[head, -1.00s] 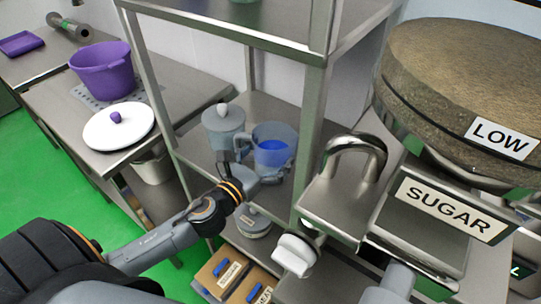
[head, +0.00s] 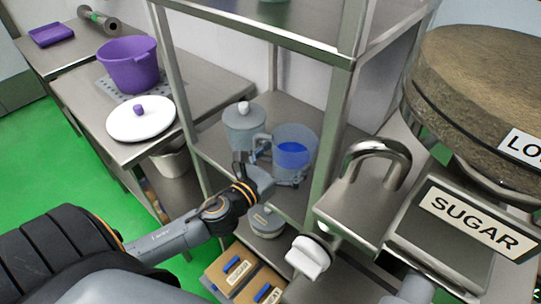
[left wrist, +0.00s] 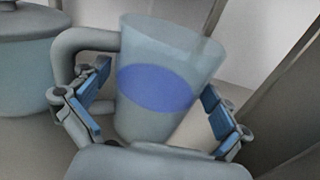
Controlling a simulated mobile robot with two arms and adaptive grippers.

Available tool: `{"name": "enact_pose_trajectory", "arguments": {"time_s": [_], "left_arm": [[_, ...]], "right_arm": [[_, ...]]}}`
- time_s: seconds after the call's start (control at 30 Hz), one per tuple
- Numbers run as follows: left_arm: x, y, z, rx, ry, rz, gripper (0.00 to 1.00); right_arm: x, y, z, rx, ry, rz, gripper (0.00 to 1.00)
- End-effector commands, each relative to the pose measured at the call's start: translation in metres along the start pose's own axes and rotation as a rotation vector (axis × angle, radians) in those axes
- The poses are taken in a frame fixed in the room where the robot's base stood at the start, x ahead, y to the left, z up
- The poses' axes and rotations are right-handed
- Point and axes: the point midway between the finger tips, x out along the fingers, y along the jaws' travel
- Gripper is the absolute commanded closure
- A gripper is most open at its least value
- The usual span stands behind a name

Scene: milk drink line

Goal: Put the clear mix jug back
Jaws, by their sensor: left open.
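The clear mix jug (head: 293,150), see-through with a blue patch, stands upright on the rack's middle shelf (head: 215,148). In the left wrist view the jug (left wrist: 165,50) is between the two fingers of my left gripper (left wrist: 157,92), its handle toward the left finger. The fingers are spread, with a gap visible at the right; contact at the handle side is unclear. In the head view my left gripper (head: 267,172) is at the near side of the jug. My right gripper is not in view.
A grey lidded pot (head: 243,130) stands close left of the jug, and a rack post (head: 328,145) is close right. A lidded container (head: 266,222) and boxes (head: 232,272) are below. The SUGAR dispenser (head: 450,230) fills the right side.

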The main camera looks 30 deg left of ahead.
Motion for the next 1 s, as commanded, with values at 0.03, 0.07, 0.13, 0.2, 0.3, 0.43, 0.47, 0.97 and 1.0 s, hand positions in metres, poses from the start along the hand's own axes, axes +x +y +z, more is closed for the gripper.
{"name": "enact_pose_trajectory", "arguments": {"time_s": [0.03,0.07,0.13,0.2,0.3,0.43,0.47,0.97,1.0], "left_arm": [[-0.007,0.000,-0.004,0.000,0.004,0.000,0.00],[-0.012,-0.001,-0.004,0.000,0.004,-0.001,0.00],[-0.024,-0.001,-0.004,0.001,0.004,-0.002,0.00],[-0.037,0.000,-0.005,0.000,0.005,0.000,0.00],[-0.055,-0.001,-0.005,0.000,0.004,-0.001,0.00],[-0.076,0.000,-0.005,-0.001,0.004,0.001,0.00],[-0.080,0.000,-0.005,-0.002,0.004,0.000,0.00],[-0.112,0.000,0.000,0.000,0.000,0.000,0.00],[-0.112,0.000,0.000,0.000,0.000,0.000,0.00]], "right_arm": [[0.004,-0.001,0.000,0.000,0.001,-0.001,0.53],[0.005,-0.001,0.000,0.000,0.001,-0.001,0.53],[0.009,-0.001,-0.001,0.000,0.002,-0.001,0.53],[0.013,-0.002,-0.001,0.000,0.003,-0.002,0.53],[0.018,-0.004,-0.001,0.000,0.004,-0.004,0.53],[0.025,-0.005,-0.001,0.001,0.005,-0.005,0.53],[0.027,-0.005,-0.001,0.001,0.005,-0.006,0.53],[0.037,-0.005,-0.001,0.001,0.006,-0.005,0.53],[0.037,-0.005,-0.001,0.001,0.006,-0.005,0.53]]}}
